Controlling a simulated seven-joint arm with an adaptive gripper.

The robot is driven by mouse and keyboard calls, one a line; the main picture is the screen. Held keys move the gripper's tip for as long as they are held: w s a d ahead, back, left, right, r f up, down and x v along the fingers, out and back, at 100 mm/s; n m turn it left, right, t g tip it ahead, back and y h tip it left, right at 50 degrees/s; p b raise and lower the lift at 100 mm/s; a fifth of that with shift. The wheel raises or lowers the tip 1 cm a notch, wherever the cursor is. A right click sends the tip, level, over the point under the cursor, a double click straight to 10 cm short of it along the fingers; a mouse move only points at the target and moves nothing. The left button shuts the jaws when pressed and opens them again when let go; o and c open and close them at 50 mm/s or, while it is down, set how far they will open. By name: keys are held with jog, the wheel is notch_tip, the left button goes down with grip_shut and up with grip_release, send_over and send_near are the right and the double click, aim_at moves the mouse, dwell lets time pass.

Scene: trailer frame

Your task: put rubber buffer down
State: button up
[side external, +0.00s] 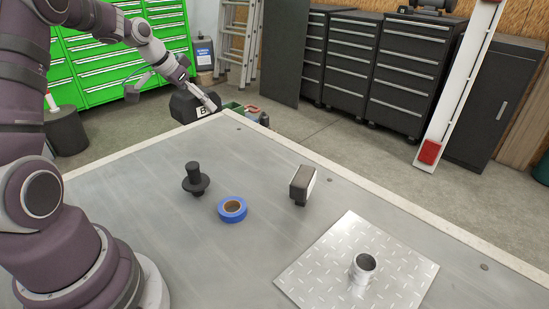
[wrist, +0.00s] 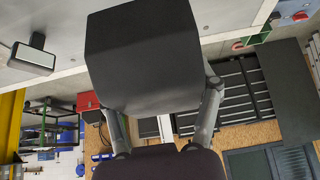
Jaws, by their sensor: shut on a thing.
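The rubber buffer appears to be the dark block (side external: 185,108) with a white mark, at the far left edge of the table in the side view. My gripper (side external: 193,101) is shut on it. In the wrist view the block (wrist: 145,60) fills the upper middle, between the two fingers of my gripper (wrist: 160,100). It hides much of what lies behind it. The side view does not clearly show whether the block touches anything below.
The table's left area is clear.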

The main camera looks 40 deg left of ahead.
send_over(250, 157)
jog(key=s, duration=0.2)
jog(key=shift+w+d, duration=0.1)
jog(key=shift+d, duration=0.1)
notch_tip(250, 157, down, 15)
jog(key=o, duration=1.2)
jog(key=shift+o, duration=0.2)
